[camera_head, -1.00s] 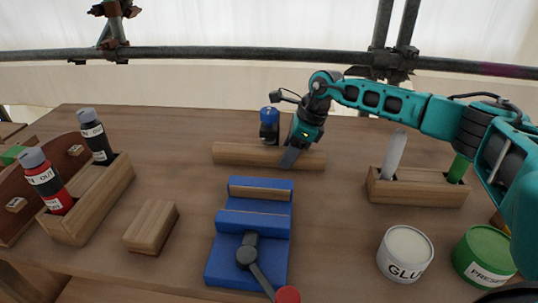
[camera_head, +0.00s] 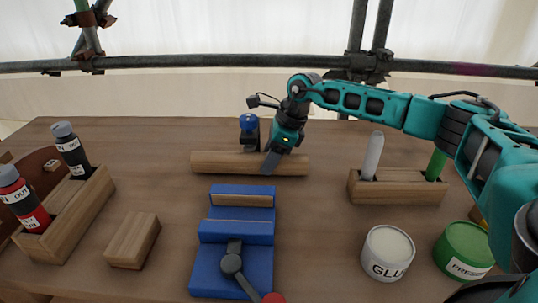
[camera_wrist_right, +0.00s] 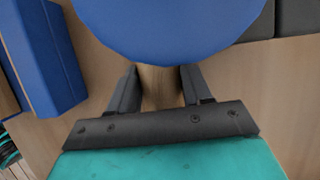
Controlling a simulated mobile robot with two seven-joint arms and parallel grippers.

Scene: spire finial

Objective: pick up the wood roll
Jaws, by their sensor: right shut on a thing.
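The wood roll (camera_head: 225,163) is a long, light-brown bar lying crosswise on the bench, behind the blue vise (camera_head: 236,228). My right gripper (camera_head: 268,166) reaches down onto it, right of its middle. In the right wrist view its two dark fingers stand on either side of the wood (camera_wrist_right: 158,86), shut on it. I cannot see any clear gap between the roll and the bench. A large blue round shape (camera_wrist_right: 170,25) hides part of the roll in the wrist view. My left gripper is not in view.
A blue-topped black object (camera_head: 249,132) stands just behind the roll. A wooden holder (camera_head: 397,188) is to the right, with a glue tub (camera_head: 388,252) and green tub (camera_head: 464,250) in front. A wood block (camera_head: 132,240) and bottle rack (camera_head: 75,215) are left.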

